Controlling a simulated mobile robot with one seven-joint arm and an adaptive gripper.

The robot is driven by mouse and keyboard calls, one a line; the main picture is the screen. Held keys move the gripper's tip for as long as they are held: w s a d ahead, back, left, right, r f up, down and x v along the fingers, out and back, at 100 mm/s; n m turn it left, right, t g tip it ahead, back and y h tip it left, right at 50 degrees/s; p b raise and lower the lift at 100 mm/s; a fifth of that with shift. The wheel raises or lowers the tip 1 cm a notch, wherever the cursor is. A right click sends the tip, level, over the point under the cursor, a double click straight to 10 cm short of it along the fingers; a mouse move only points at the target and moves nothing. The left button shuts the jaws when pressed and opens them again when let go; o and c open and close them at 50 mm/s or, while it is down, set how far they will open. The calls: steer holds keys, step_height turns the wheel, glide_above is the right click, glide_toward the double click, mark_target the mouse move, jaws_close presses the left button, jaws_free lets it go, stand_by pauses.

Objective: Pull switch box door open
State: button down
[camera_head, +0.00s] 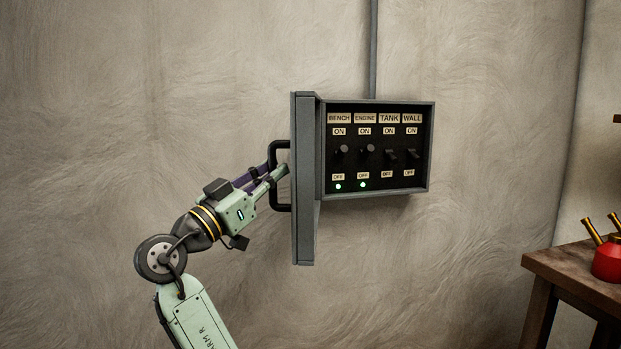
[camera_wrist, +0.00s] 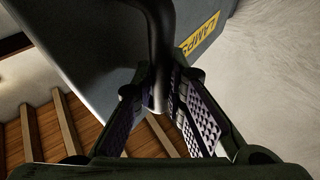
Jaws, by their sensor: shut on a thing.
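The grey switch box (camera_head: 432,150) is on the wall in the head view. Its door (camera_head: 305,240) stands swung out from the left side and is seen nearly edge-on, with the inside of the box exposed. A black bar handle (camera_head: 273,199) sticks out from the door's outer face, on the left. My gripper (camera_head: 281,173) is shut on this handle. In the wrist view, the handle (camera_wrist: 158,40) runs down between my two ridged finger pads (camera_wrist: 160,105). The door's outer face (camera_wrist: 100,60) shows there with a yellow label (camera_wrist: 200,34), partly cut off.
Inside the box are several labelled switches (camera_head: 365,150) and two lit green lamps (camera_head: 350,185). A conduit (camera_head: 373,50) runs up the wall. A wooden table (camera_head: 570,262) with a red object (camera_head: 607,262) stands at right. Wooden slats (camera_wrist: 50,125) show in the wrist view.

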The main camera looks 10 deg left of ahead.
steer(key=w+a+g, duration=0.1)
steer(key=w+a, duration=0.1)
steer(key=a, duration=0.4)
steer(key=shift+m+h, duration=0.3)
steer(key=shift+h, duration=0.1)
steer(key=c, duration=1.6)
jaws_free()
steer(key=shift+s, duration=0.1)
steer(key=v, duration=1.2)
